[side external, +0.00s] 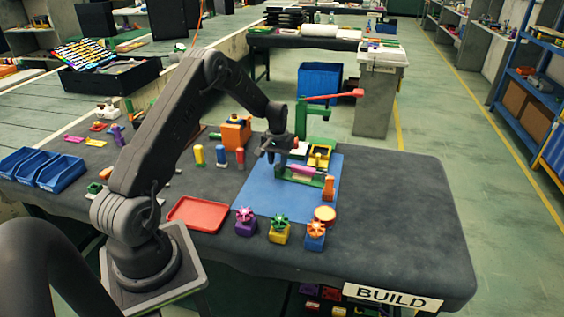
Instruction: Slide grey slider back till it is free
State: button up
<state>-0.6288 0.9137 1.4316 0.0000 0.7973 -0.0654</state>
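My gripper (281,162) points down over the far left part of the blue mat (262,193). Its fingertips are small and dark here, and I cannot tell whether they are open or shut. Just right of it is a low green fixture (312,181) with a magenta piece (302,170) lying along its top. I cannot make out a grey slider; it may be hidden by my gripper or too small to see. I cannot tell whether my gripper touches the fixture.
A yellow frame (320,156) and a green stand with a red arm (345,96) stand behind. An orange upright piece (329,188) is at the fixture's right. Coloured knobs (280,231) line the front, and a red tray (197,214) lies left. The table's right side is bare.

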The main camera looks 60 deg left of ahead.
aim_at(278, 162)
jog(key=shift+r, duration=2.95)
notch_tip(278, 162, up, 14)
jog(key=f, duration=0.1)
jog(key=s+d+r+m+t, duration=0.1)
jog(key=s+d+r+m, duration=0.1)
jog(key=d+r, duration=0.6)
jog(key=s+d+r+m+t, duration=0.1)
jog(key=s+d+r, duration=0.15)
jog(key=d, duration=0.35)
jog(key=s+d+r+m, duration=0.1)
jog(key=s+d, duration=0.2)
jog(key=d, duration=0.2)
jog(key=s+d+f+m+t, duration=0.1)
jog(key=s+d+m, duration=0.1)
jog(key=s+d, duration=0.4)
jog(key=s+d+f+m+t, duration=0.2)
jog(key=s+d, duration=0.4)
jog(key=s, duration=0.5)
jog(key=shift+d+t, duration=0.25)
jog(key=shift+t, duration=0.05)
